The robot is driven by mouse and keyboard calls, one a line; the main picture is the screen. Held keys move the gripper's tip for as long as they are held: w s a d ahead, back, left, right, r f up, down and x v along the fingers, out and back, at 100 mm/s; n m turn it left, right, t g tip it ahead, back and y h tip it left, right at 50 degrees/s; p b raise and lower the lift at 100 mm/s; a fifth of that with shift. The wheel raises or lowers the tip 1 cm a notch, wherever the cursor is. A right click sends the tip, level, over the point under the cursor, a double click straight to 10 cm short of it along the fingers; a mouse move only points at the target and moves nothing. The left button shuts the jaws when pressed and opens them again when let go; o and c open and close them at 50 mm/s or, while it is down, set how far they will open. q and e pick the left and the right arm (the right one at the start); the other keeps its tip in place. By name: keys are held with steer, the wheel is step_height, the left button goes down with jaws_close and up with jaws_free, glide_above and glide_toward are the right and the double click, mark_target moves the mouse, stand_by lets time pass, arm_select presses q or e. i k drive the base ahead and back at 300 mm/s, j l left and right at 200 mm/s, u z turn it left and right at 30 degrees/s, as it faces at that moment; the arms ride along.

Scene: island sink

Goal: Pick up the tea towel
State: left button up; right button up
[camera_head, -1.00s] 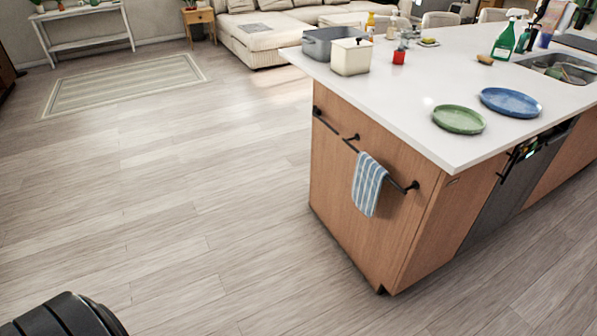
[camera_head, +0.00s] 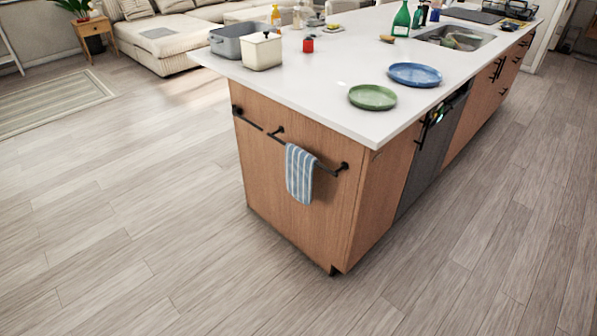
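The tea towel (camera_head: 299,174) is blue with white stripes. It hangs folded over a black rail (camera_head: 327,169) on the wooden end panel of the kitchen island (camera_head: 290,225). It is near the middle of the head view, below the white countertop. Neither of my grippers shows in the head view, so nothing of mine is seen touching the towel.
The countertop (camera_head: 310,95) holds a green plate (camera_head: 372,97), a blue plate (camera_head: 415,74), a grey basin (camera_head: 232,43), a cream container (camera_head: 262,51), a red cup (camera_head: 308,45) and bottles by the sink (camera_head: 455,38). The floor (camera_head: 130,230) before the island is clear.

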mark_target(300, 165)
steer(key=i+l+u, duration=0.2)
steer(key=u, duration=0.25)
steer(key=i+l+u, duration=0.1)
steer(key=l+u, duration=0.3)
steer(key=i+l+u, duration=0.1)
steer(key=l+u, duration=0.2)
steer(key=u, duration=0.15)
